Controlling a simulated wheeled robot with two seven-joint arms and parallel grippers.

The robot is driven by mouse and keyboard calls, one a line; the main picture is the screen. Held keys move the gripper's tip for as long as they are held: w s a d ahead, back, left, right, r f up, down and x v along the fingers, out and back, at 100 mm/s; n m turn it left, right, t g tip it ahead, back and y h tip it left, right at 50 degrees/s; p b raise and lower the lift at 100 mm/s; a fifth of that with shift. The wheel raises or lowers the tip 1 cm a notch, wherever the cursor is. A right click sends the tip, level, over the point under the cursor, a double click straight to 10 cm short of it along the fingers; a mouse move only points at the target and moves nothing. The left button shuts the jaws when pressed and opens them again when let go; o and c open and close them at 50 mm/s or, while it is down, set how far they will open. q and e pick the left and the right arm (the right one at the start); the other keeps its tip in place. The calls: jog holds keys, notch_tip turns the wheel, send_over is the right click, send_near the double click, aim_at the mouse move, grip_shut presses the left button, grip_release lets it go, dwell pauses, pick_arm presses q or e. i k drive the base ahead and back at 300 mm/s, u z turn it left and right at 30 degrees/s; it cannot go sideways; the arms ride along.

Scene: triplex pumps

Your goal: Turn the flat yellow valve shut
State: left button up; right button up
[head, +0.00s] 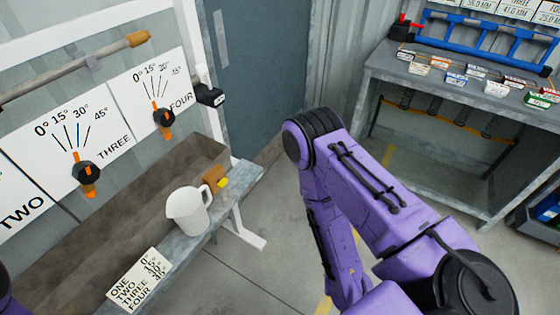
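I cannot make out a flat yellow valve for certain. A small bright yellow piece (222,183) sits by an orange-brown block on the ledge, too small to identify. Two black knobs with orange pointers are on the wall panels: one under the THREE dial (86,174) and one under the FOUR dial (163,118). Both pointers stand nearly upright, tilted slightly. My purple right arm fills the centre and lower right, its lower part running down out of frame. A sliver of purple shows at the lower left edge. Neither gripper is visible.
A white jug (188,210) and a number card (139,279) are on the ledge of a long trough (130,200). A metal workbench (440,85) with a blue rack (485,40) and small boxes stands at right. Grey floor (255,260) lies between.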

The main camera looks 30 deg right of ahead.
aim_at(222, 183)
jog(key=u, duration=1.3)
jog(key=k, duration=1.25)
jog(key=z, duration=2)
jog(key=i, duration=0.5)
jog(key=z, duration=0.05)
